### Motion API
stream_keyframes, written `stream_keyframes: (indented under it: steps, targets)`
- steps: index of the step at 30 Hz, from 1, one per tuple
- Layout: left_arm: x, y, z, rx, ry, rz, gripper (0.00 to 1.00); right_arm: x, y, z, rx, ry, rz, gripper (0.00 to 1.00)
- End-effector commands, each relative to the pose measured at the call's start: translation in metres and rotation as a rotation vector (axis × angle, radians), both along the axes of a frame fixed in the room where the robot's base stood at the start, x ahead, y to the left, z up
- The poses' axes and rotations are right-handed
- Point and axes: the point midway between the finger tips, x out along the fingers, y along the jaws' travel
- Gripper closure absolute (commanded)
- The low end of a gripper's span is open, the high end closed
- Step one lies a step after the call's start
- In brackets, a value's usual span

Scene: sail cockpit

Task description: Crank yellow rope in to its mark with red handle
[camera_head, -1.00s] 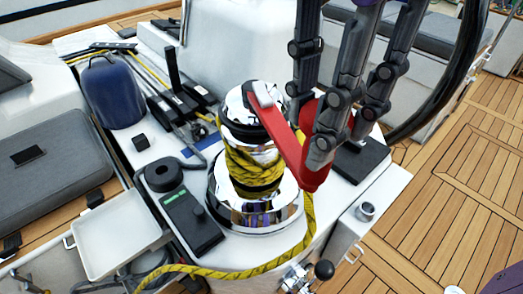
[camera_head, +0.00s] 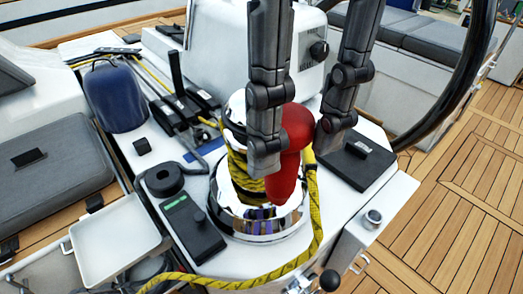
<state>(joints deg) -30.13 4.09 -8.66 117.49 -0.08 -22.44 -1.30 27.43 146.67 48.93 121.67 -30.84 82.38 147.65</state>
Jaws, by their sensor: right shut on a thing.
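The chrome winch (camera_head: 227,205) stands on the white cockpit console with the yellow rope (camera_head: 316,205) wound in several turns around its drum. The rope's free part comes off at the right side and curves down to the lower left. The fingers hide much of the winch top and the handle's arm. I cannot make out a mark on the rope. My left gripper is not in view.
A blue rounded cover (camera_head: 115,97) and black rope clutches (camera_head: 180,108) stand behind left. A black remote-like box (camera_head: 192,224) and a white tray (camera_head: 112,238) are at left. A black-knobbed lever (camera_head: 329,281) is in front. A black plate (camera_head: 356,163) lies at right.

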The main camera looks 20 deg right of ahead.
Motion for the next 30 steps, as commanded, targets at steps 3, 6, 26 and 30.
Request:
stream_keyframes:
  steps: [3,6,26,30]
  targets:
    - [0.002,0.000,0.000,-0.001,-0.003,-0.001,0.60,-0.001,0.000,0.000,0.001,0.003,0.000,1.00]
    - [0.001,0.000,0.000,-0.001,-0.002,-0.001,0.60,-0.001,0.000,0.000,0.001,0.003,0.001,1.00]
    - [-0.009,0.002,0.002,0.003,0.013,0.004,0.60,-0.002,-0.013,0.000,-0.001,0.004,0.069,0.46]
    - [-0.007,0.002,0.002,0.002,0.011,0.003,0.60,-0.002,-0.013,0.000,0.000,0.003,0.069,0.31]
